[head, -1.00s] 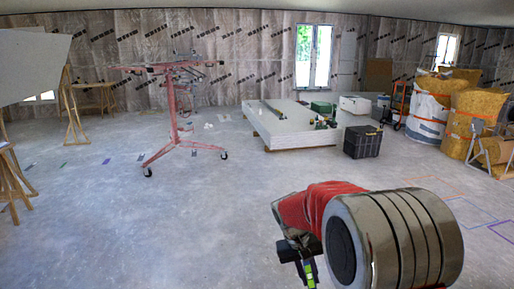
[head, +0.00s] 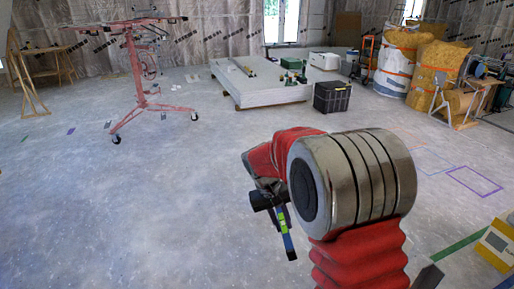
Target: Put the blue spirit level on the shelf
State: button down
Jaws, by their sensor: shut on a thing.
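My gripper (head: 271,200) is dark and sits at the end of my red-sleeved arm, low in the middle of the head view. It is shut on the blue spirit level (head: 288,243), which hangs tilted below it over bare floor. The level is a narrow blue bar with bright yellow-green patches. Its upper end is hidden at the jaws, and the fingertips are too small to make out clearly. I cannot pick out a shelf for certain in this view.
A red panel lift (head: 136,80) stands on wheels at the back left. A low stack of pale panels (head: 262,92) lies at the back, with a black crate (head: 332,97) beside it. Filled sacks (head: 435,72) stand back right. A yellow item (head: 497,245) lies at lower right. The middle floor is clear.

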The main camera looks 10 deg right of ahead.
jog(key=shift+m+g, duration=0.3)
jog(key=shift+m, duration=0.6)
jog(key=w+r, duration=0.1)
jog(key=r, duration=0.1)
jog(key=w+r, duration=0.2)
jog(key=r, duration=0.1)
jog(key=w+r, duration=0.2)
jog(key=shift+d+r, duration=0.1)
jog(key=shift+r, duration=0.3)
notch_tip(320, 180, up, 8)
jog(key=w+m, duration=0.1)
jog(key=w, duration=0.1)
jog(key=shift+m, duration=0.3)
